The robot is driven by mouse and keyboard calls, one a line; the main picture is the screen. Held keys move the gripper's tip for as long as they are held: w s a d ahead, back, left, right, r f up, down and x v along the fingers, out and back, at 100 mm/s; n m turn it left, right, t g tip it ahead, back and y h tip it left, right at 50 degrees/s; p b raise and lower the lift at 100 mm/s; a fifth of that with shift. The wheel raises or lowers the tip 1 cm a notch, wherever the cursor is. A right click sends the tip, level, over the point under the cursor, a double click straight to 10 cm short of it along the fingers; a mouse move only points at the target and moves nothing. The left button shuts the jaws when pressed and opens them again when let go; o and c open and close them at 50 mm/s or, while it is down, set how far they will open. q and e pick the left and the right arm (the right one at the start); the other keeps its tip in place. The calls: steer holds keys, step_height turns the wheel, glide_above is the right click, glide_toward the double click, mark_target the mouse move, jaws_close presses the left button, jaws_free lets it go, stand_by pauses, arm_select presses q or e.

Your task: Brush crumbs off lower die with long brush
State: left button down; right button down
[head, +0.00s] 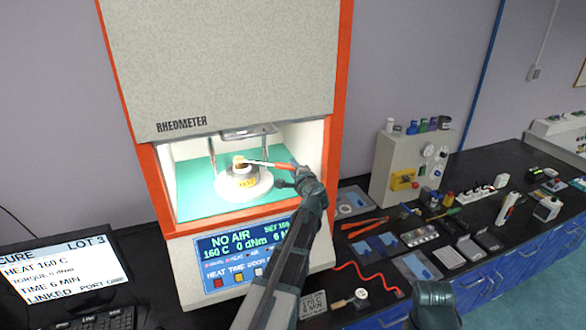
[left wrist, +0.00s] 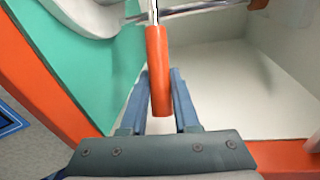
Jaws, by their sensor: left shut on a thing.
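The long brush has an orange handle (head: 281,166) and a thin shaft that runs left to a tan brush head (head: 239,160) at the top of the lower die (head: 241,173). Whether the bristles touch the die cannot be told, and no crumbs can be made out. The die sits on a round white base with a yellow label, inside the open rheometer chamber. My left gripper (head: 296,175) is shut on the handle at the chamber's right side. The left wrist view shows the handle (left wrist: 157,60) between its blue fingers (left wrist: 160,82). My right gripper (head: 434,296) is at bottom right, its fingers unclear.
The orange-framed rheometer (head: 230,65) surrounds the chamber, with a teal floor (head: 195,190) and metal columns. A display panel (head: 243,250) is below. A monitor (head: 65,275) stands left. Tools and trays crowd the dark bench (head: 375,285) at right, beside a grey box (head: 405,165).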

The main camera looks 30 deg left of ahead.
arm_select(q)
steer(key=shift+f, duration=0.25)
steer(key=x, duration=0.3)
steer(key=shift+s+a+r, duration=0.1)
steer(key=shift+r, duration=0.2)
stand_by(0.3)
steer(key=shift+f+v, duration=0.1)
steer(key=shift+v, duration=0.65)
steer(key=shift+f+v, duration=0.15)
steer(key=shift+v, duration=0.65)
